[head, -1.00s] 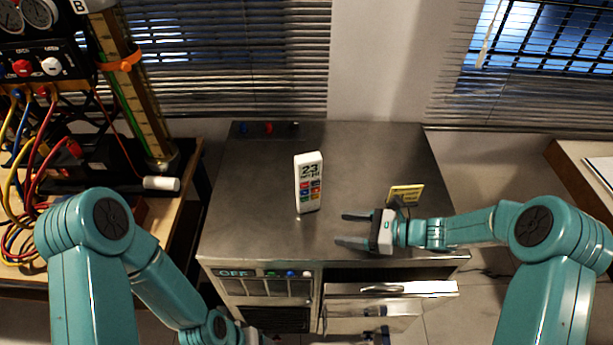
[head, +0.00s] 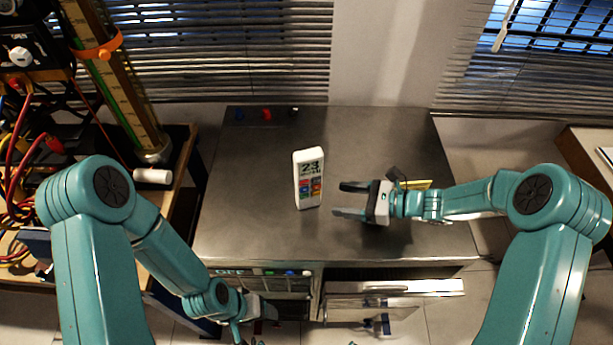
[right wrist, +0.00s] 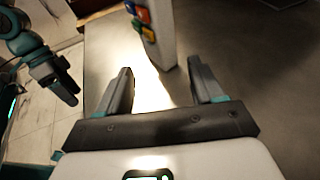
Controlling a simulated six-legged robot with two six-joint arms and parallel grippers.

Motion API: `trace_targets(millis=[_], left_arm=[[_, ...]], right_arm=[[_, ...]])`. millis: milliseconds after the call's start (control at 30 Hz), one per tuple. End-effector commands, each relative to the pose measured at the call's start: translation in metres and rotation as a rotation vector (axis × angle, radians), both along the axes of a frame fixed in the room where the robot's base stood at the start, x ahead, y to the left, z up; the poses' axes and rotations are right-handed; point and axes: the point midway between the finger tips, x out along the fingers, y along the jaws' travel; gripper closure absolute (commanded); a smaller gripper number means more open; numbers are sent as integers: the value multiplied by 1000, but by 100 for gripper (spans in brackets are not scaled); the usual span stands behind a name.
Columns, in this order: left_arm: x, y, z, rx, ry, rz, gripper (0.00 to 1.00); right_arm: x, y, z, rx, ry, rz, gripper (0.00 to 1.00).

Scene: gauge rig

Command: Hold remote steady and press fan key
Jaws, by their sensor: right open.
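A white remote (head: 308,180) with a display reading 23 and coloured keys stands upright on the metal cabinet top. In the right wrist view its lower part (right wrist: 163,42) shows beyond my fingers, with some keys at its left side. The fan key cannot be made out. My right gripper (head: 343,200) is open and empty, just right of the remote, its fingers pointing at it without touching. My left gripper (head: 252,326) hangs low in front of the cabinet, well away from the remote. It also shows in the right wrist view (right wrist: 72,94), fingers apart and empty.
The metal cabinet top (head: 255,165) is mostly clear. A yellow card (head: 416,184) sits behind my right wrist. A drawer (head: 395,288) stands out at the cabinet's front. A bench with gauges and hoses is at left, with a white cylinder (head: 153,176) near its edge.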

Motion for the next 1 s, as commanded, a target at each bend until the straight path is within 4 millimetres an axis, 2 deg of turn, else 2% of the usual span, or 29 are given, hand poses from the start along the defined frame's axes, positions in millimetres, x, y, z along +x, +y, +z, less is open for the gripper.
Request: trace_targets(millis=[300, 533, 733, 1000], left_arm=[[0, 0, -15, 0, 0, 0, 34], [0, 0, -33, 0, 0, 0, 34], [0, 0, -38, 0, 0, 0, 34], [0, 0, -38, 0, 0, 0, 34]], right_arm=[[11, 46, -18, 0, 1, 4, 33], [21, 73, -28, 0, 0, 3, 33], [26, 84, -29, 0, 1, 2, 33], [27, 85, -28, 0, 1, 1, 33]])
